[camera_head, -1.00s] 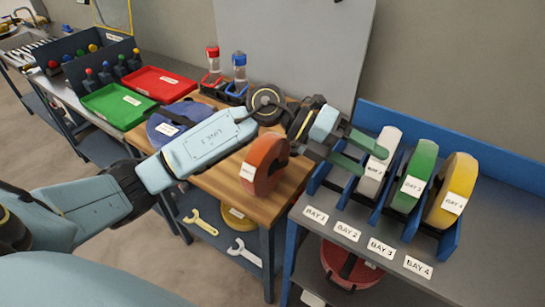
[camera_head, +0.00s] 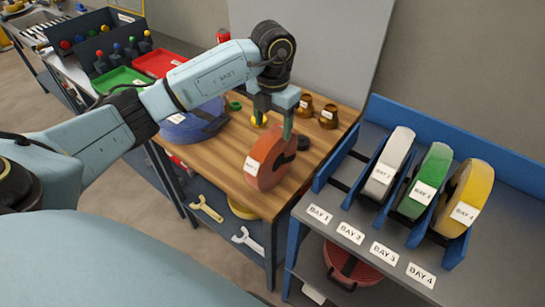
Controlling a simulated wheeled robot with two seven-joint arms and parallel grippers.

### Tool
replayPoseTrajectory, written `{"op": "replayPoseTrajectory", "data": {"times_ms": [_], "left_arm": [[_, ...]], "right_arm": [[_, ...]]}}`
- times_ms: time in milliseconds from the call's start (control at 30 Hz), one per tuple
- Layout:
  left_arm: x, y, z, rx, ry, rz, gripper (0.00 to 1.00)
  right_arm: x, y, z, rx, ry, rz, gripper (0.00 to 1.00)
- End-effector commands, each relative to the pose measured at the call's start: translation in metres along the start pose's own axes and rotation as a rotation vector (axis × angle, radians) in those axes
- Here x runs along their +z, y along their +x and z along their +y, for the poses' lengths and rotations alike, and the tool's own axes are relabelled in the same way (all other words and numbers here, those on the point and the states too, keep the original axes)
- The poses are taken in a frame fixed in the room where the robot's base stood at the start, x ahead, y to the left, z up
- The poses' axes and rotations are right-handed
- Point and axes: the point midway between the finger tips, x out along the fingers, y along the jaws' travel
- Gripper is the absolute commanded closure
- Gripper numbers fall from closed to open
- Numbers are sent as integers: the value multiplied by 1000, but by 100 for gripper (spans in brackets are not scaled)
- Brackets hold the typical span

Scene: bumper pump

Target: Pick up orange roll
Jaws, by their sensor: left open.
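The orange roll (camera_head: 266,160) stands on edge on the wooden bench top, near its front right, with a white label on its near face. My left gripper (camera_head: 275,121) points down just above and behind the roll's upper edge. Its two fingers are apart with nothing held between them. One fingertip overlaps the roll's top in the picture; I cannot tell if it touches. My right gripper is out of view.
A rack to the right holds a white roll (camera_head: 391,163), a green roll (camera_head: 424,182) and a yellow roll (camera_head: 466,200); the Bay 1 slot is empty. A blue roll (camera_head: 194,121) lies on the wooden bench (camera_head: 222,158). Small brass parts (camera_head: 328,116) stand at the back.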

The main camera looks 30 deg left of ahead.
Motion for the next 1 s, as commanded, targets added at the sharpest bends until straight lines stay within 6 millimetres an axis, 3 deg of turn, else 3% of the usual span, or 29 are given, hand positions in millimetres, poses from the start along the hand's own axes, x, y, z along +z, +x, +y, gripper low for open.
{"op": "replayPoseTrajectory", "data": {"times_ms": [267,500,800,1000], "left_arm": [[-2,23,-2,-3,1,3,35],[-5,57,-2,-2,0,2,35],[-4,64,-2,-2,2,-2,35],[-4,64,-2,-2,2,-2,58]], "right_arm": [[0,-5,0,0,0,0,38],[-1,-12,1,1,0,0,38],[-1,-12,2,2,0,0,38],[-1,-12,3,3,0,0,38]]}}
